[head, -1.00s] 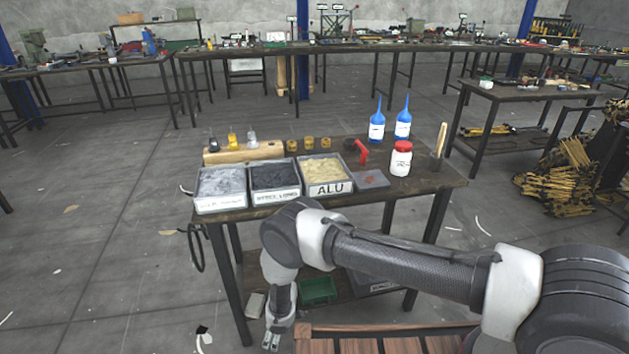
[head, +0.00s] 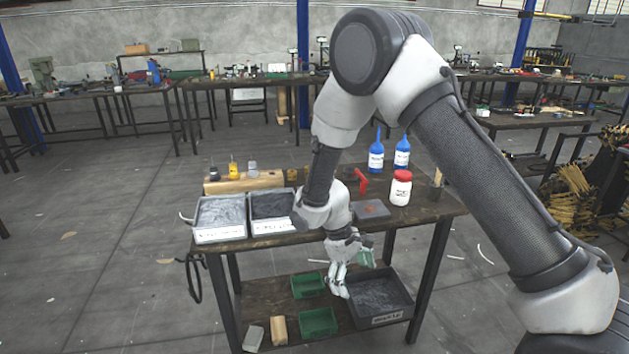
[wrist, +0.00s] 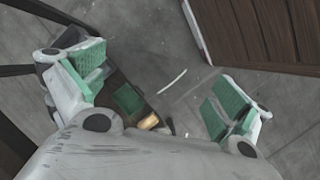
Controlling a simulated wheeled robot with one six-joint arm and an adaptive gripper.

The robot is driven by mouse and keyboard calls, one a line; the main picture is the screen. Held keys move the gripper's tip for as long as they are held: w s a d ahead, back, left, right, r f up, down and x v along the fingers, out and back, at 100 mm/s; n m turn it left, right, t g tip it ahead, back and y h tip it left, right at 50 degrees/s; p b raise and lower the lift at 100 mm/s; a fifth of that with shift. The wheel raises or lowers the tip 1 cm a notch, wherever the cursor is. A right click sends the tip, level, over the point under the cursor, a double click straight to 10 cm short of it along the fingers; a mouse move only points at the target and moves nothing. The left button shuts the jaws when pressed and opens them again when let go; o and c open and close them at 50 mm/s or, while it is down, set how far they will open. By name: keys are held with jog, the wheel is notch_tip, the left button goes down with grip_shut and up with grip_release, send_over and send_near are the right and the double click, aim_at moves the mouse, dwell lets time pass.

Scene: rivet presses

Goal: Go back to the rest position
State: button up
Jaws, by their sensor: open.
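My gripper (head: 350,279) hangs pointing down at the front edge of the work table (head: 420,211) in the head view. In the wrist view its two green-padded fingers (wrist: 155,105) stand wide apart with nothing between them.
A grey bin (head: 221,217) and a dark bin (head: 270,209) stand on the table. Blue bottles (head: 376,157), a white jar (head: 400,188) and a red tool (head: 360,180) stand further right. The lower shelf holds green trays (head: 318,322) and a black crate (head: 377,297).

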jog(key=s+d+r+m+y, duration=0.1)
jog(key=s+d+r+m, duration=0.15)
jog(key=d+r, duration=0.5)
jog(key=s+d+r+m+y, duration=0.1)
jog(key=s+d+r, duration=0.25)
jog(key=r, duration=0.75)
jog(key=s+d+r+m+t, duration=0.3)
jog(key=s+d+r, duration=0.4)
jog(key=r, duration=0.2)
jog(key=s+d+r+m+t+y, duration=0.1)
jog(key=s+d+r+m+t, duration=0.2)
jog(key=s+d+r, duration=0.4)
notch_tip(320, 180, up, 2)
jog(key=shift+d+r+y, duration=0.15)
jog(key=shift+d+y, duration=0.15)
jog(key=shift+s+d, duration=0.1)
jog(key=shift+c, duration=0.4)
